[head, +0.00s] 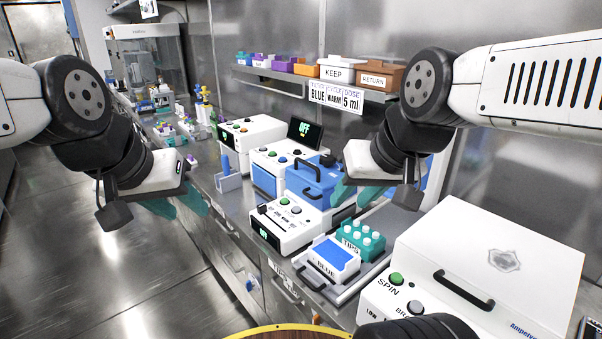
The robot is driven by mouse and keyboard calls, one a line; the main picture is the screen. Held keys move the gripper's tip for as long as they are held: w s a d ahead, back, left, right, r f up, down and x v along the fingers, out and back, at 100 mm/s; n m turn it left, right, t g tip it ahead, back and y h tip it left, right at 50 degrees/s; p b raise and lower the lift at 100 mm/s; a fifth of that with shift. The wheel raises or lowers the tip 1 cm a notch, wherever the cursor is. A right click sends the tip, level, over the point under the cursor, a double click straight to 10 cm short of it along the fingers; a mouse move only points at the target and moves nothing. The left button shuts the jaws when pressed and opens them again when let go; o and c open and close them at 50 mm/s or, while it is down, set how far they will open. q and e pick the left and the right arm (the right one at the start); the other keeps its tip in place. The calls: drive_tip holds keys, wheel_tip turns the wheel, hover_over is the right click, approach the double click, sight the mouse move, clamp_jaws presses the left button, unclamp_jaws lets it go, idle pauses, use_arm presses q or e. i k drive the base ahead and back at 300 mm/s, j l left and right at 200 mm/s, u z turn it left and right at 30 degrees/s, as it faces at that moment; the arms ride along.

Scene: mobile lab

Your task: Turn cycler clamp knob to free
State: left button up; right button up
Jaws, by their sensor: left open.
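The likely cycler is a white unit with a blue lid (318,179) and a black handle, at the middle of the bench. Its white front (287,222) carries a small green display, a green button (284,201), a grey button and a small dark control (262,210). I cannot make out which part is the clamp knob or how it is turned. My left gripper (175,205) is open and empty over the bench's front edge, left of the unit. My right gripper (357,195) is just right of the blue lid, partly covering its right side; its jaw gap is unclear.
A white spin unit (490,255) with a handle fills the right. A tray holds a blue-topped box (333,257) and a teal tips rack (360,240). A dark screen reading OFF (305,132) stands behind. A shelf (300,80) of bins crosses above. The left floor is clear.

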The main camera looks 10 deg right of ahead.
sight(326, 160)
drive_tip(key=i+j+z, duration=0.25)
drive_tip(key=i+j, duration=0.55)
drive_tip(key=j, duration=0.15)
